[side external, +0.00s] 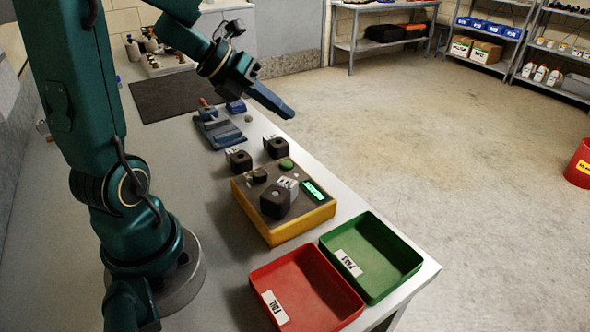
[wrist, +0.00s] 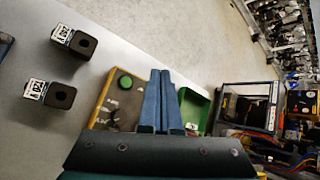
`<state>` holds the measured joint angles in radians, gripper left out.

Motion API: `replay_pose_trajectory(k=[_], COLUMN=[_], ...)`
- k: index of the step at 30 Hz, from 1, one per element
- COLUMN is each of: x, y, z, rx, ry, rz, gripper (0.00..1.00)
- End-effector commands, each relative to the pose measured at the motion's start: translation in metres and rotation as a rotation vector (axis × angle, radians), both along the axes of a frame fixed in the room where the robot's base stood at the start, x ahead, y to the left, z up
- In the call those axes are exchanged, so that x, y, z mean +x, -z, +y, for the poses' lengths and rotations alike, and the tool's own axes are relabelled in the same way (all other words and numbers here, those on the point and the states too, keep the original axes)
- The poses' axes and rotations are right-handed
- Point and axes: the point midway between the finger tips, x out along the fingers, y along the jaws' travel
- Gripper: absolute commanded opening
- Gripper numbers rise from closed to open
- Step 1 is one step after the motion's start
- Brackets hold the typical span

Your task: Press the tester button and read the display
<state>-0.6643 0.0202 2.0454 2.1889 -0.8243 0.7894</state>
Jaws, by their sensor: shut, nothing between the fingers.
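The tester (side external: 250,213) is a yellow box with a grey top on the bench. Its round green button (side external: 287,165) is at the far edge of the top and also shows in the wrist view (wrist: 125,82). The display (side external: 314,190) glows green at the right; its text is too small to read. A black labelled part (side external: 275,202) sits on the tester. My gripper (side external: 289,113) is shut and empty, above the bench and beyond the tester, apart from the button. In the wrist view its fingers (wrist: 160,72) lie together and hide part of the tester.
Two black labelled parts (side external: 238,160) (side external: 277,147) stand behind the tester. A red FAIL tray (side external: 322,291) and a green PASS tray (side external: 386,262) are in front, both empty. A blue-grey fixture (side external: 220,132) and dark mat (side external: 178,95) lie further back. The bench edge runs along the right.

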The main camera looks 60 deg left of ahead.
Motion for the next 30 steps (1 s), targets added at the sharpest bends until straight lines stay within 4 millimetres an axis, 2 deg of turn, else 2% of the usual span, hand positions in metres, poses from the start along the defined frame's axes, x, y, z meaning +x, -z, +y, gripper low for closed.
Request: replay_pose_trajectory(k=[5,18,24,30], x=[0.000,0.000,0.000,0.000], y=[0.013,0.071,0.084,0.087], z=[0.000,0.000,0.000,0.000], rx=[-0.004,-0.008,-0.005,-0.001], ry=[-0.002,-0.004,-0.002,-0.001], rz=[0.004,0.005,0.002,0.000], gripper=[0.00,0.00,0.00,0.00])
